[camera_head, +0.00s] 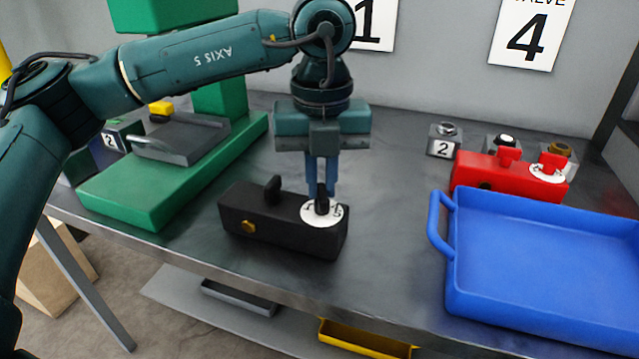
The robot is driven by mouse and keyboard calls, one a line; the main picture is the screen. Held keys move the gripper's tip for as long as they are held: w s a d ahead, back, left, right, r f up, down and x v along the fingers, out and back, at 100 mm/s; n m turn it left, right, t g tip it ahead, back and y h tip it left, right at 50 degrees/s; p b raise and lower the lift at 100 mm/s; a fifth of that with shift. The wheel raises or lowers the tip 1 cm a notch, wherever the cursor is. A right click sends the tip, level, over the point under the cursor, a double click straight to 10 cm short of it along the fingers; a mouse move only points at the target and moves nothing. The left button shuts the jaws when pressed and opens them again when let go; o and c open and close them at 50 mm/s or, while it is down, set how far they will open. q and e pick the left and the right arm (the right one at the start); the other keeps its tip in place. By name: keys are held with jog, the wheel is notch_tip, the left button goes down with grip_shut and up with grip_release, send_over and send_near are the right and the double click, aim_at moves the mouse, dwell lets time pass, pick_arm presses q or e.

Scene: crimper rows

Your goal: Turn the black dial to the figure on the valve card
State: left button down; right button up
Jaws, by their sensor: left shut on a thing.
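The black dial (322,204) stands on a round white scale (309,214) on top of a black box (262,218). My left gripper (322,188) points straight down over the scale, and its blue fingers are shut on the black dial. The fingers cover part of the dial, and the scale's figures are too small to read. The valve card (527,33) on the back wall shows a 4 under the partly cropped word VALVE. Another card (376,22), partly behind my left arm, shows a 1. My right gripper is not in view.
A red box (482,172) with red knobs and a blue tray (545,262) stand at right. A green press-like stand (150,205) is at left. Small blocks (443,148) stand behind the red box.

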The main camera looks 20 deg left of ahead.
pick_arm(q)
jog(key=shift+d+f+m, duration=0.1)
jog(key=shift+m, duration=0.9)
jog(key=shift+m+b, duration=0.4)
jog(key=shift+m, duration=0.5)
jog(key=m, duration=0.2)
jog(key=shift+d+m, duration=0.15)
jog(key=shift+m, duration=0.25)
jog(key=m, duration=0.4)
jog(key=shift+d+b, duration=0.15)
jog(key=shift+b, duration=0.25)
jog(key=shift+m, duration=1)
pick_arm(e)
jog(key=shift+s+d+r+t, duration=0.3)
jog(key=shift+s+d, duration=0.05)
pick_arm(q)
jog(key=c, duration=1.5)
grip_release()
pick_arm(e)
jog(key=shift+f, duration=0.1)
